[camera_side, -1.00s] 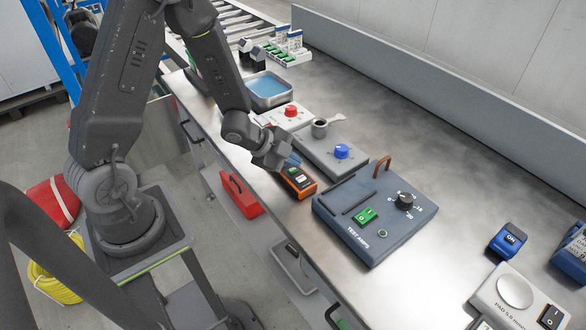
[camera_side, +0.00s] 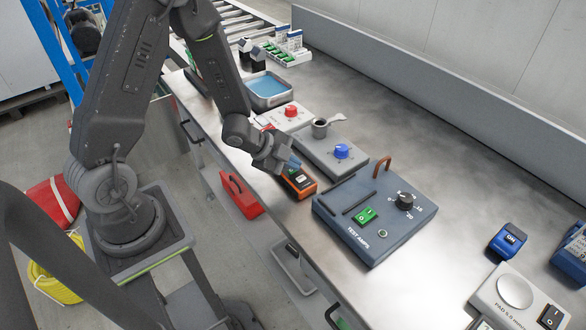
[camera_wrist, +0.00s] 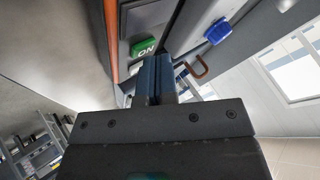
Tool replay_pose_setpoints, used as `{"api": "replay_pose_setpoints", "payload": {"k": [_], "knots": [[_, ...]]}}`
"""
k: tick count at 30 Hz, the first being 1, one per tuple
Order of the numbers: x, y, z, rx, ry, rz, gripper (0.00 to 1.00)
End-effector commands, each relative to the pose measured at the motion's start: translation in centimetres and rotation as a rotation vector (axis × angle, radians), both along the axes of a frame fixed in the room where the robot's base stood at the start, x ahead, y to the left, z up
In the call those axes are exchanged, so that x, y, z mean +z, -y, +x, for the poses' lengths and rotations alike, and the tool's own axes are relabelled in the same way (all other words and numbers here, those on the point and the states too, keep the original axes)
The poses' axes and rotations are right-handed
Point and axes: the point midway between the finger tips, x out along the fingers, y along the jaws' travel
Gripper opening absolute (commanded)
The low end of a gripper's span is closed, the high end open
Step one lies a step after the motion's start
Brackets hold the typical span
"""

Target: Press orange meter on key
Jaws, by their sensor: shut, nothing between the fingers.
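The orange meter (camera_side: 305,190), an orange-edged box with a dark face, lies near the front edge of the bench, left of the blue test box. Its green key marked ON shows in the wrist view (camera_wrist: 145,48). My gripper (camera_side: 292,162) is over the far end of the meter, with its blue fingers shut and empty. In the wrist view the closed fingertips (camera_wrist: 156,62) are right beside the green key. I cannot tell whether they touch it. In the side view the gripper partly hides the meter's top.
The blue TEST AMPS box (camera_side: 350,238) has a black dial and a green switch. A grey station with a blue knob (camera_side: 341,151) and one with a red knob (camera_side: 291,111) stand behind the meter.

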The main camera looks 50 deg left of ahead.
Motion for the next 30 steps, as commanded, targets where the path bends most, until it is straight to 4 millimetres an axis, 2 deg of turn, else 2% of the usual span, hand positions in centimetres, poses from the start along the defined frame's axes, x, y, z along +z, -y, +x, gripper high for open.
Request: {"api": "replay_pose_setpoints", "payload": {"k": [19, 30], "knots": [[-0.1, 0.0, 0.0, 0.001, 0.001, 0.0, 0.0], [0.9, 0.0, 0.0, 0.0, 0.0, 0.0, 0.0]]}}
